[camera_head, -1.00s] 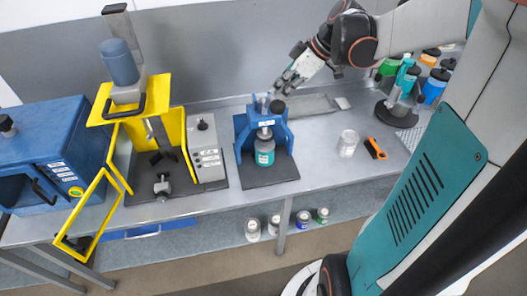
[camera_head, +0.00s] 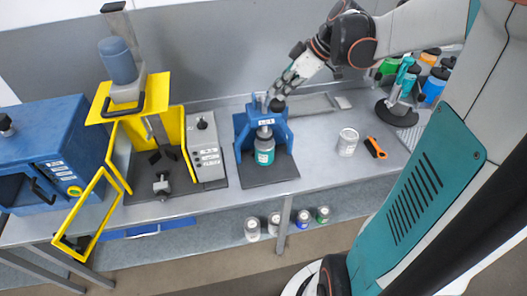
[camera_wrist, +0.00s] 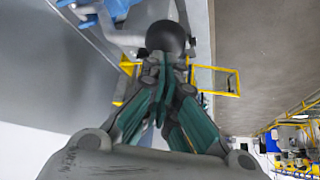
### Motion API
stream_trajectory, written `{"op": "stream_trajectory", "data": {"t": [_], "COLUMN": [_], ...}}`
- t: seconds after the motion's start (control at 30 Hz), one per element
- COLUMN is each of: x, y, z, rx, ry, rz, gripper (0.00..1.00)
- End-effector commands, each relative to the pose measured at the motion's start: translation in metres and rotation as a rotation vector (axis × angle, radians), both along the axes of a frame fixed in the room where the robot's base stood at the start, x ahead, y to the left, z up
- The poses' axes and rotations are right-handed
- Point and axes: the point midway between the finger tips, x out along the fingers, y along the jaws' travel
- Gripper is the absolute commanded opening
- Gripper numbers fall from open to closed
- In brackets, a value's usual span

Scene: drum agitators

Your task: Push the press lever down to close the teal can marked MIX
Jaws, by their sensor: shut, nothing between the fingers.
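The teal can (camera_head: 264,152) stands upright on the dark base of the blue press (camera_head: 242,135), under its head. Its marking is too small to read. The press lever ends in a black ball knob (camera_head: 278,105) at the press's upper right. The knob also shows large in the wrist view (camera_wrist: 165,37). My gripper (camera_head: 279,91) is shut and empty, just above and behind the knob in the head view. In the wrist view my closed fingertips (camera_wrist: 165,62) lie over the knob's lower edge; I cannot tell if they touch it. The can's lid is hidden under the press head.
A yellow-framed machine (camera_head: 190,150) and a blue cabinet (camera_head: 50,150) stand left of the press. A white can (camera_head: 348,142) and an orange-black tool (camera_head: 375,148) lie to the right. Several coloured bottles stand at the back right. The bench right of the press is partly clear.

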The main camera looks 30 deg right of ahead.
Motion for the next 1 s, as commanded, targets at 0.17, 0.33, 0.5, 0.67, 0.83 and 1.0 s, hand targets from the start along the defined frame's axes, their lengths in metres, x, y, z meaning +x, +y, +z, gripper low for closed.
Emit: {"op": "stream_trajectory", "data": {"t": [0.17,0.33,0.5,0.67,0.83,1.0], "x": [0.0,0.0,0.0,-0.002,-0.004,-0.007], "y": [0.0,0.0,0.0,0.001,0.001,0.002], "z": [-0.006,-0.011,-0.011,-0.015,-0.021,-0.026], "rx": [0.0,0.0,0.0,-0.001,0.0,0.0], "ry": [0.0,0.0,0.0,-0.001,0.0,0.0], "rz": [0.0,0.0,0.0,-0.001,0.0,0.0], "gripper": [0.0,0.0,0.0,0.0,0.0,0.0]}}
